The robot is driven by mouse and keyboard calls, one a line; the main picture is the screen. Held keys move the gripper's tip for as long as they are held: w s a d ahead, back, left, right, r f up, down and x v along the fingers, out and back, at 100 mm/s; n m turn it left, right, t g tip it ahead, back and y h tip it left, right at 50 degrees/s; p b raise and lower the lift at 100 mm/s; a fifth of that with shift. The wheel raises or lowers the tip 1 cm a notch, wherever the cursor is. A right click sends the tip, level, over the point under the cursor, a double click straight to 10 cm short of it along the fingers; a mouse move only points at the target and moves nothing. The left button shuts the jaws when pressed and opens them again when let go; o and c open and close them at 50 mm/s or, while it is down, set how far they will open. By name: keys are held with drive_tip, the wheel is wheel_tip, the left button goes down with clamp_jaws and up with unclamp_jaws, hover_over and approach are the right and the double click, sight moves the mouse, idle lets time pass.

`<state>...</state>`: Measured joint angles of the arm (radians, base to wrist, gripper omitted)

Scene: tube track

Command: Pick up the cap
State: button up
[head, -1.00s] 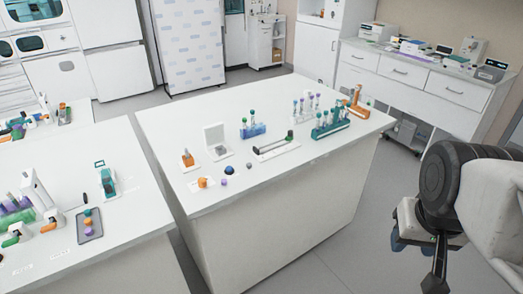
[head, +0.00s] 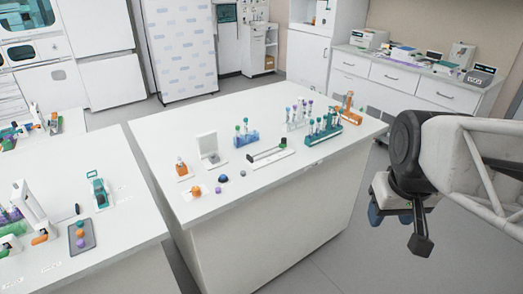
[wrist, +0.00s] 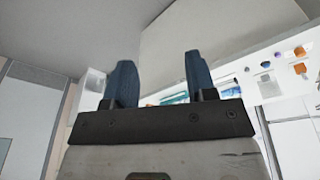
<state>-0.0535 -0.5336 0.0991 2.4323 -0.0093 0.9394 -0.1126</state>
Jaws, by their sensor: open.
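Several small caps lie on the near left part of the middle white table: an orange cap (head: 196,191), a purple cap (head: 217,190) and a dark blue domed cap (head: 223,178). I cannot tell which one the task means. My gripper (head: 376,213) is off the table's right side, well apart from the caps, with its blue fingers partly hidden by the wrist. In the wrist view my gripper (wrist: 160,78) is open, with nothing between its fingers. Small caps also show at that view's right edge, including an orange one (wrist: 299,68).
A left table (head: 130,245) holds a grey tray (head: 82,235). The middle table's front strip is clear.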

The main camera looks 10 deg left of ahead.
drive_tip(key=w+a+n, duration=0.4)
drive_tip(key=w+a, duration=0.3)
drive_tip(key=w, duration=0.5)
drive_tip(key=n+g, duration=0.2)
drive_tip(key=n, duration=1)
hover_over(242, 172)
drive_tip(key=f, duration=1.4)
drive_tip(key=shift+s+d+f, duration=0.15)
drive_tip(key=shift+d+f, duration=0.05)
drive_tip(key=shift+d, duration=0.15)
drive_tip(key=shift+a+f, duration=0.2)
drive_tip(key=shift+a, duration=0.1)
drive_tip(key=shift+f, duration=0.1)
drive_tip(key=shift+f, duration=1.25)
drive_tip(key=shift+f, duration=0.1)
